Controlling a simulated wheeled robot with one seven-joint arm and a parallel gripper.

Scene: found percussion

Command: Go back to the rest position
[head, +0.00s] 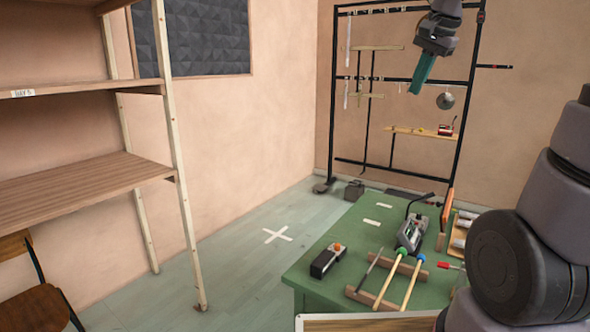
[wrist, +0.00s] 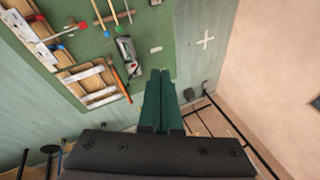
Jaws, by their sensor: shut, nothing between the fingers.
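My gripper (head: 423,73) is raised high in front of the black rack in the head view, its green fingers together and pointing down. In the wrist view the green fingers (wrist: 161,100) lie side by side with nothing held between them. The fingers are clear of the green table (head: 330,240) and its contents. My arm fills the right edge of the head view and hides part of the table's right side.
On the table are a small dark box with an orange knob (head: 328,260), a grey device (head: 411,234), and mallets (head: 388,278) on wooden rests. The black rack (head: 399,80) holds hanging metal pieces. Wooden shelves (head: 90,190) stand at left. Floor around the white cross (head: 277,235) is clear.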

